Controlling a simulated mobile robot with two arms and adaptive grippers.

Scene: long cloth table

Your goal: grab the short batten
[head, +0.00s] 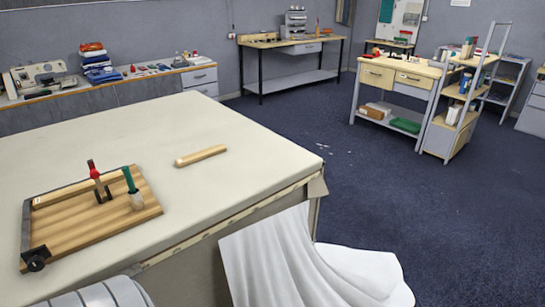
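A short, pale wooden batten (201,156) lies flat on the cream cloth-topped table (240,130), toward its right side. It lies at a slight slant, its right end farther away, with bare cloth all around it. Neither of my grippers shows in the head view, so their place relative to the batten cannot be seen.
A wooden board (75,228) with a dark left edge lies left of the batten. A red-topped tool (95,172) and a green-handled tool (130,181) stand on it. White cloth (290,262) drapes below the table's front right edge. Blue floor is open beyond.

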